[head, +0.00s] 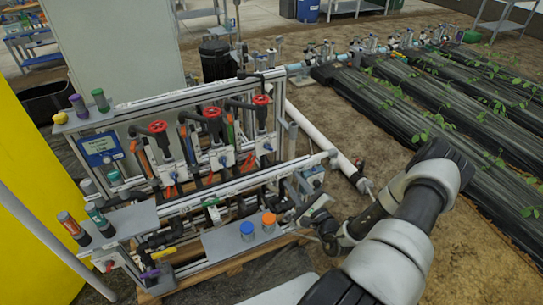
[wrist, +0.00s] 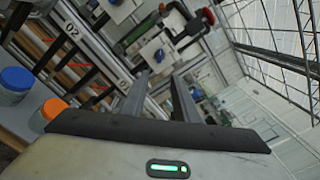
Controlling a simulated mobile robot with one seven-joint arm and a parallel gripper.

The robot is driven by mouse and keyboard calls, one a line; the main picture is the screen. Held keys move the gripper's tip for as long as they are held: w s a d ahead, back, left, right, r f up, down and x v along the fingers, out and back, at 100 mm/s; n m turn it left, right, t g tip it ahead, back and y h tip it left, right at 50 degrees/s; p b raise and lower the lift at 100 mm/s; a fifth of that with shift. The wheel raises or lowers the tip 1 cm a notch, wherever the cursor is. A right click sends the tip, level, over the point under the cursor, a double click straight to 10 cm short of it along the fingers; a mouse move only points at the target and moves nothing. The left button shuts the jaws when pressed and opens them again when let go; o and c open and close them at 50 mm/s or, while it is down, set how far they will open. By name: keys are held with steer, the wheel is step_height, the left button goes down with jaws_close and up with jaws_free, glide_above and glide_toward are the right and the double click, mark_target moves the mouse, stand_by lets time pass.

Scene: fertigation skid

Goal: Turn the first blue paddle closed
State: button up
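Small blue paddles sit on the white valve boxes of the skid. I cannot tell which paddle is the first. My gripper (head: 316,213) is at the right front end of the skid. In the wrist view its two fingers (wrist: 160,98) are apart with nothing between them, short of the boxes.
Blue-lidded (head: 247,229) and orange-lidded (head: 269,221) jars stand on a front shelf, left of my gripper. Red handwheels (head: 212,113) and metal rails surround the boxes. Planted beds (head: 425,95) lie at right, with bare soil between.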

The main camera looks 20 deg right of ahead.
mark_target(270, 149)
steer(key=w, duration=0.5)
steer(key=w+b, duration=0.1)
steer(key=w, duration=0.5)
steer(key=w+b, duration=0.1)
steer(key=w, duration=0.5)
steer(key=shift+w+a, duration=0.15)
steer(key=shift+a, duration=0.15)
jaws_close()
